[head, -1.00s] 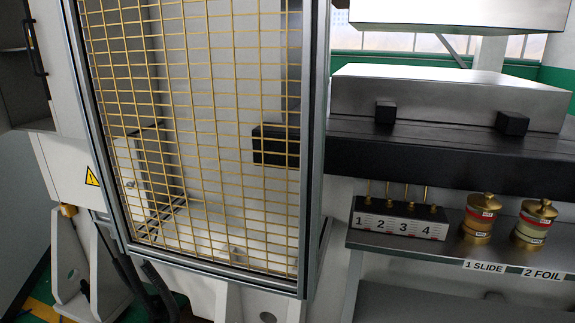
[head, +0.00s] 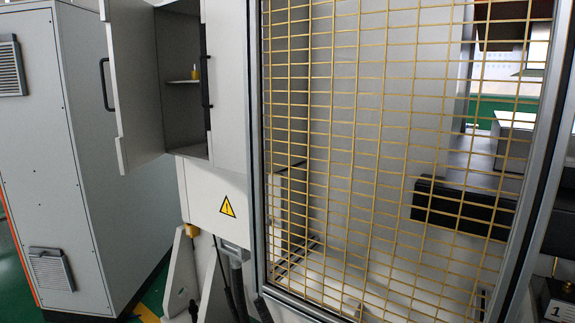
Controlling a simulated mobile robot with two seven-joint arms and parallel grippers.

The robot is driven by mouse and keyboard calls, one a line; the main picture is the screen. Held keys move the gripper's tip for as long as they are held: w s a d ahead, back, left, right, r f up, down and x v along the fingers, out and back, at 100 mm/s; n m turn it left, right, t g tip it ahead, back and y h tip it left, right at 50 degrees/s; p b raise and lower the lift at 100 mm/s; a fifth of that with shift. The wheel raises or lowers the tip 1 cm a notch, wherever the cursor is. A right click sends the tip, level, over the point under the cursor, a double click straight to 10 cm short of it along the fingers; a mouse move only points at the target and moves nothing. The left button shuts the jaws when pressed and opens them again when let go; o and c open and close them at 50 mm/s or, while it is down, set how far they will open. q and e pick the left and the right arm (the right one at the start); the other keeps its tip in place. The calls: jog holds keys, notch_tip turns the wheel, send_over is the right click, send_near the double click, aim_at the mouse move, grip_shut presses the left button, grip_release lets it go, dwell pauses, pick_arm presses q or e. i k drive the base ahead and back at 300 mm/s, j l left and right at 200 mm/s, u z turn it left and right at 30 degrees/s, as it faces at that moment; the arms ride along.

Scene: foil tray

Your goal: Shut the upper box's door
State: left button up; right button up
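The upper box (head: 180,148) is a light grey cabinet at the upper left of the head view. Its left door (head: 135,95) stands open, swung out to the left, with a dark handle (head: 104,84) near its outer edge. The dark interior shows a shelf (head: 182,82) with a small yellow item (head: 196,68) on it. The box's top is cut off by the frame. Neither of my grippers is in view.
A yellow mesh guard (head: 385,150) in a metal frame fills the right side. A large grey cabinet (head: 100,190) with vents stands at the left. A white housing with a warning triangle (head: 227,207) sits below the box. Green floor shows at the lower left.

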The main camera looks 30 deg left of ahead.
aim_at(131, 26)
jog(key=j+u, duration=0.1)
jog(key=j, duration=0.4)
jog(key=i+j+u, duration=0.1)
jog(key=j, duration=0.45)
jog(key=i+j, duration=0.1)
jog(key=j, duration=0.4)
jog(key=i+j, duration=0.1)
jog(key=j, duration=1.05)
jog(key=i+j, duration=0.15)
jog(key=j, duration=0.45)
jog(key=j+u, duration=0.1)
jog(key=j, duration=0.5)
jog(key=i, duration=0.05)
